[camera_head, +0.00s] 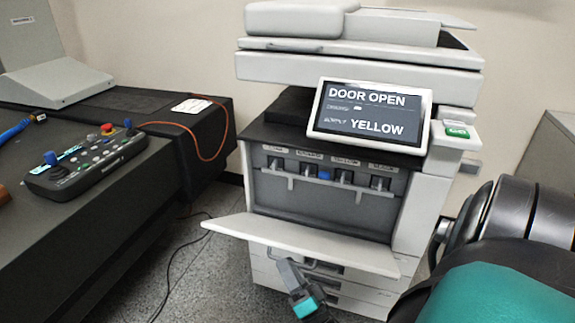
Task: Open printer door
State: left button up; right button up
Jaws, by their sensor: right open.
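The printer (350,65) stands against the wall, and its screen (371,113) reads "DOOR OPEN" and "YELLOW". Its front door (300,243) is folded down and juts out toward me like a shelf. Behind it is the grey toner bay (325,205) with several labelled slots and a blue tab. My right gripper (287,268) is low in front of the printer, just under the door's near edge, with its jaws open. I cannot tell whether it touches the door. My left gripper is out of view.
A dark table (130,190) at left holds a control box (88,160) with joysticks and a red button. An orange cable (205,155) hangs over its edge. A black cable (168,262) lies on the floor. My right arm fills the lower right. A grey cabinet (550,165) stands at right.

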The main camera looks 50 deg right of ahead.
jog(key=o, duration=0.7)
jog(key=r, duration=0.1)
jog(key=r+p, duration=0.1)
jog(key=r, duration=0.1)
jog(key=a+r+p, duration=0.1)
jog(key=r, duration=0.1)
jog(key=shift+r, duration=0.2)
pick_arm(q)
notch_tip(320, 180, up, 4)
jog(key=p, duration=0.1)
pick_arm(e)
jog(key=shift+s+d+f, duration=0.25)
jog(key=shift+d, duration=0.25)
jog(key=shift+b+v, duration=0.75)
jog(key=shift+v, duration=0.5)
jog(key=shift+s+d+f+b, duration=0.1)
jog(key=shift+s+f+b, duration=0.35)
jog(key=shift+s, duration=0.3)
jog(key=shift+s+f, duration=0.1)
jog(key=shift+s, duration=0.15)
jog(key=c, duration=0.7)
pick_arm(q)
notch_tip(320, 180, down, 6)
jog(key=b, duration=0.4)
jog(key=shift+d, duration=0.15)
pick_arm(e)
jog(key=s+f, duration=0.5)
jog(key=s, duration=0.2)
jog(key=shift+a+f, duration=0.15)
jog(key=shift+a, duration=0.15)
